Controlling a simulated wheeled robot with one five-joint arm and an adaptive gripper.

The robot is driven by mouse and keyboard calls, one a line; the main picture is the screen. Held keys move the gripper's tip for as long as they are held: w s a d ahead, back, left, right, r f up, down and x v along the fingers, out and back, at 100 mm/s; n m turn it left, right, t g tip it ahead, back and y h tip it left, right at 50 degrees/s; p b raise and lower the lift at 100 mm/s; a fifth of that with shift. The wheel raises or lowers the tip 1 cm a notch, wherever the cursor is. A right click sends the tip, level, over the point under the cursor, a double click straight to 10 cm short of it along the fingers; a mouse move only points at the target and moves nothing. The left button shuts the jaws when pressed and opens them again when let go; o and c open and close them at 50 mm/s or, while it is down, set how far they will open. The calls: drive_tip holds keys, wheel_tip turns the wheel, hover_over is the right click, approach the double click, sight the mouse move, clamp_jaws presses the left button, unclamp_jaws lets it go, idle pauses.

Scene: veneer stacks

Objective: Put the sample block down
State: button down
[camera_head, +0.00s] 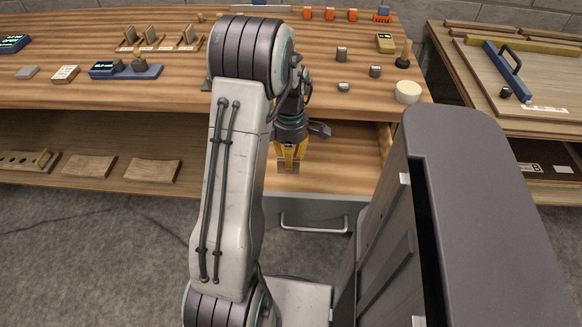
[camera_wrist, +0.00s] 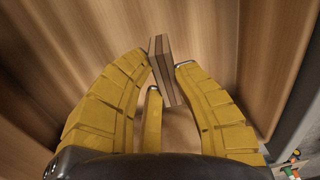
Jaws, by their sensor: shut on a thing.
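My gripper (camera_head: 289,160) hangs pointing down over the open drawer (camera_head: 335,185) at the front of the workbench. In the wrist view its yellow fingers (camera_wrist: 164,60) are closed around the sample block (camera_wrist: 163,72), a small slab with light and dark brown layers. The block stands tilted between the fingertips. Wooden surface lies behind it in that view; I cannot tell whether the block touches it. In the head view the fingers and my arm mostly hide the block.
The workbench top (camera_head: 180,95) holds several small blocks, a white round pot (camera_head: 408,92) and a blue tray (camera_head: 125,71). Wooden pieces (camera_head: 90,166) lie on the lower shelf. The drawer handle (camera_head: 315,224) faces me. A side table (camera_head: 540,85) stands right.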

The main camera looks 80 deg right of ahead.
drive_tip(key=shift+f, duration=2.05)
drive_tip(key=shift+f+b, duration=0.2)
drive_tip(key=shift+b, duration=0.2)
drive_tip(key=c, duration=1.1)
unclamp_jaws()
drive_tip(key=shift+r, duration=0.1)
drive_tip(key=r, duration=0.4)
drive_tip(key=r+p, duration=0.1)
drive_tip(key=r, duration=0.3)
drive_tip(key=r+p, duration=0.1)
drive_tip(key=r, duration=0.3)
drive_tip(key=shift+d+r, duration=0.1)
drive_tip(key=shift+d, duration=0.15)
